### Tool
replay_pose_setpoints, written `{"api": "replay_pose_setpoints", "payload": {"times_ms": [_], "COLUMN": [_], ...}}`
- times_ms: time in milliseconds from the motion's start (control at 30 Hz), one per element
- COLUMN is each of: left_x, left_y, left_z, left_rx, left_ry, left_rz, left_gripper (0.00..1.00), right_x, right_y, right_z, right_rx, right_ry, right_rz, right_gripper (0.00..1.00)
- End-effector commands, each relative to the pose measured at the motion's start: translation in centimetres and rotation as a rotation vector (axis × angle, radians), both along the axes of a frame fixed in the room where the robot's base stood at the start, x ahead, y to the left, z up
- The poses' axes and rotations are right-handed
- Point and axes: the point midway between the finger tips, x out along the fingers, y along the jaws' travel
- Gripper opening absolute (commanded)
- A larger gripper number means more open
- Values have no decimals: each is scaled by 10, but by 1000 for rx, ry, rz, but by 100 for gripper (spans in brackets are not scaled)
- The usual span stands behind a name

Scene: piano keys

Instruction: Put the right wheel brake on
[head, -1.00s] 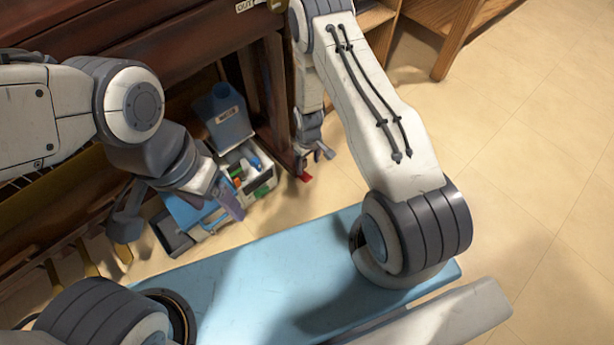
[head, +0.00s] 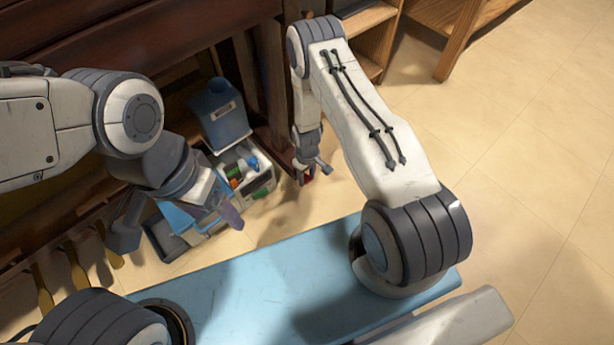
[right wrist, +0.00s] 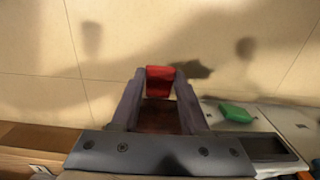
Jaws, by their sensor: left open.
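The red wheel brake (head: 308,177) is a small red tab low at the foot of the dark piano leg, partly hidden by my gripper. My right gripper (head: 312,170) points down at it with its fingers apart. In the right wrist view the red brake (right wrist: 160,82) lies between the two fingertips of my right gripper (right wrist: 160,76), one finger close on each side; whether they touch it I cannot tell. The wheel is not clearly visible.
A white bin (head: 262,188) with small coloured items and a blue-grey container (head: 220,115) stand left of the piano leg (head: 272,85). Brass pedals (head: 77,268) are at lower left. A blue bench-like surface (head: 270,275) lies in front. Floor on the right is free.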

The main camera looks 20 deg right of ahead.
Motion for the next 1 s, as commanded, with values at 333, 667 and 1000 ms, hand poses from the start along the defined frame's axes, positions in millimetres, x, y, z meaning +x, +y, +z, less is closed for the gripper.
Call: {"api": "replay_pose_setpoints", "payload": {"times_ms": [333,667,1000], "left_x": [0,0,0], "left_y": [0,0,0], "left_z": [-9,-35,-25], "left_rx": [0,0,0], "left_ry": [0,0,0], "left_rz": [0,0,0], "left_gripper": [75,75,75], "right_x": [-1,-7,-12], "right_y": [-3,-6,-7], "right_z": [-4,-11,-21], "right_rx": [-1,62,143], "right_ry": [-21,-162,-394], "right_rz": [0,-9,-8], "right_gripper": [0,0,0]}}
